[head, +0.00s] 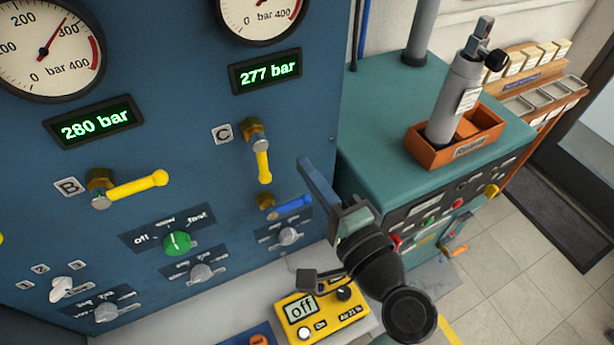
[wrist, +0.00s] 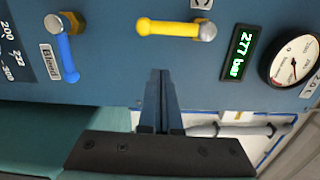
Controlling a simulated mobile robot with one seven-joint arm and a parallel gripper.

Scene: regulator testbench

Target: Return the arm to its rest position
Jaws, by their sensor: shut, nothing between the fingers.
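My gripper (head: 308,168) is in front of the right part of the blue panel (head: 200,130). Its two blue fingers are closed together with nothing between them. In the wrist view the shut fingertips (wrist: 160,74) point at the panel, between the blue bleed handle (wrist: 65,50) and a yellow handle (wrist: 165,28). In the head view the gripper is right of the yellow C handle (head: 263,165), which hangs down, and of the blue handle (head: 292,206). The fingers appear apart from both handles. My wrist (head: 375,265) hangs at the lower right.
A yellow meter (head: 325,312) reading "off" lies below my wrist. A teal cabinet (head: 385,120) stands right of the panel. On it, an orange box (head: 478,148) holds a grey cylinder (head: 455,98). The yellow B handle (head: 138,187) is roughly horizontal. Tiled floor (head: 520,290) is clear at lower right.

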